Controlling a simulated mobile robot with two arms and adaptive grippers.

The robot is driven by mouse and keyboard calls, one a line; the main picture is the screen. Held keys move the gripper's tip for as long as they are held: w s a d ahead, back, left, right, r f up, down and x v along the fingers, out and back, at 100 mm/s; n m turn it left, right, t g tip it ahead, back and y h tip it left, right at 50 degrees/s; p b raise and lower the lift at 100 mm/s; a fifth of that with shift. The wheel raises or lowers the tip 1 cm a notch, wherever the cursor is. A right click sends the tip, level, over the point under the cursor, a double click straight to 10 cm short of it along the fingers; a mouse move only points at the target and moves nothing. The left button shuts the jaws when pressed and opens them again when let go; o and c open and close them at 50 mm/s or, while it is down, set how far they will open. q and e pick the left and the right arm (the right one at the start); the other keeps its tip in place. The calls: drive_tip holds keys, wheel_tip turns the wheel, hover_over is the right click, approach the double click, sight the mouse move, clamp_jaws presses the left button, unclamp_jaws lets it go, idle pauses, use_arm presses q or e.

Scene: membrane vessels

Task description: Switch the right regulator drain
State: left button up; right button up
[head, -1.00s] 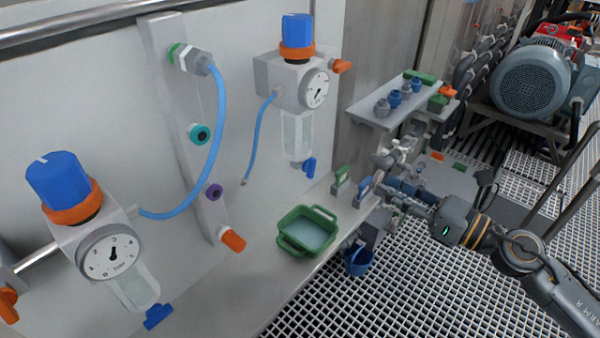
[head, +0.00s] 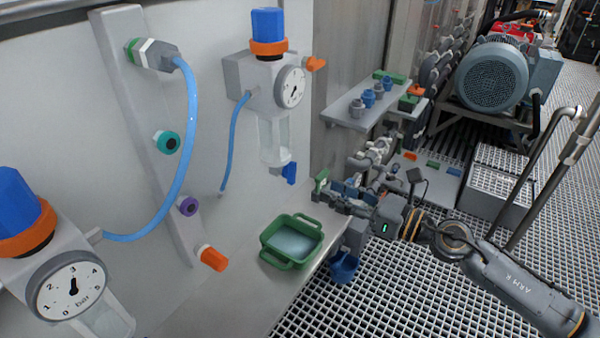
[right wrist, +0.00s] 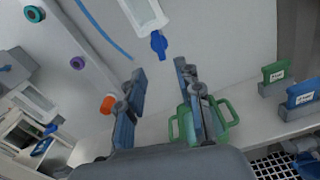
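The right regulator (head: 268,82) is on the white panel, with a blue knob on an orange collar, a round gauge and a clear bowl. Its blue drain (head: 289,173) hangs below the bowl. It also shows in the right wrist view as a blue drain (right wrist: 158,44), just beyond the gap between my fingertips. My right gripper (head: 326,196) is open and empty, below and to the right of the drain and apart from it. In the right wrist view my right gripper (right wrist: 160,74) has its two fingers spread. My left gripper is not in view.
A green tray (head: 268,256) stands on the ledge below the drain. Green and blue tagged blocks (right wrist: 303,92) are on the ledge to the right. The left regulator (head: 68,240) and a blue hose (head: 190,130) are further left. A blue bucket (head: 343,267) hangs below the ledge.

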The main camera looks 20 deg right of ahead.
sight(295, 176)
drive_tip(key=p+x, duration=0.3)
drive_tip(key=x, duration=0.5)
drive_tip(key=shift+r+p, duration=0.15)
drive_tip(key=shift+p, duration=0.15)
drive_tip(key=shift+w+a, duration=0.35)
drive_tip(key=shift+w, duration=0.05)
clamp_jaws()
